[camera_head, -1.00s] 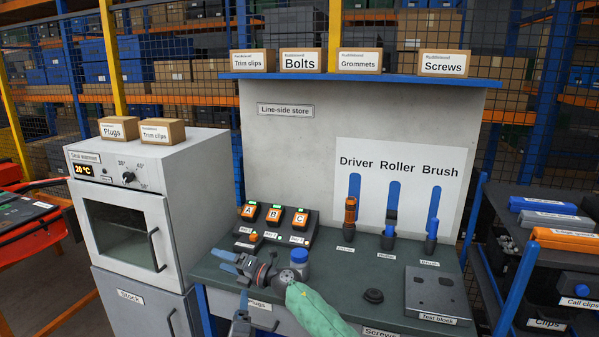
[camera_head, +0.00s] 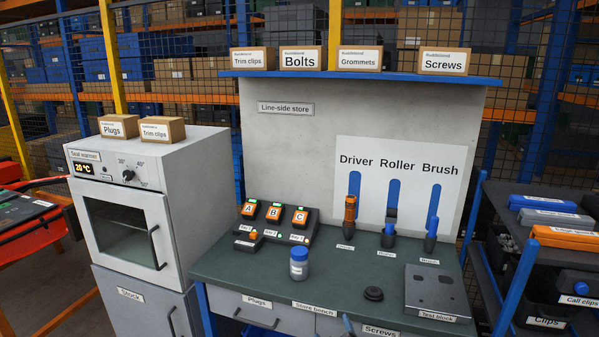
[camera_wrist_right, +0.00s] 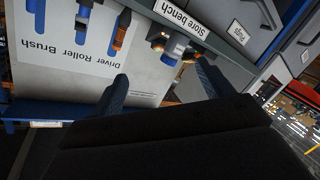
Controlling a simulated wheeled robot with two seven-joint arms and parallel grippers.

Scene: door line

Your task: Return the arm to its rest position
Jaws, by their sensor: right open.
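My right gripper (camera_wrist_right: 162,85) shows in the right wrist view with its two dark blue fingers spread apart and nothing between them. The bench front lies beyond it, and the picture is upside down. In the head view my right arm is off the bench top. Only small blue bits show at the bottom edge, and I cannot tell for sure which part they are. My left gripper is not seen.
A button box (camera_head: 275,218) with A, B and C stands at the back of the bench. The driver (camera_head: 350,211), roller (camera_head: 390,227) and brush (camera_head: 431,236) stand upright. A dark round piece (camera_head: 373,293) and a test block (camera_head: 436,292) are at right. The seal warmer (camera_head: 130,230) is shut.

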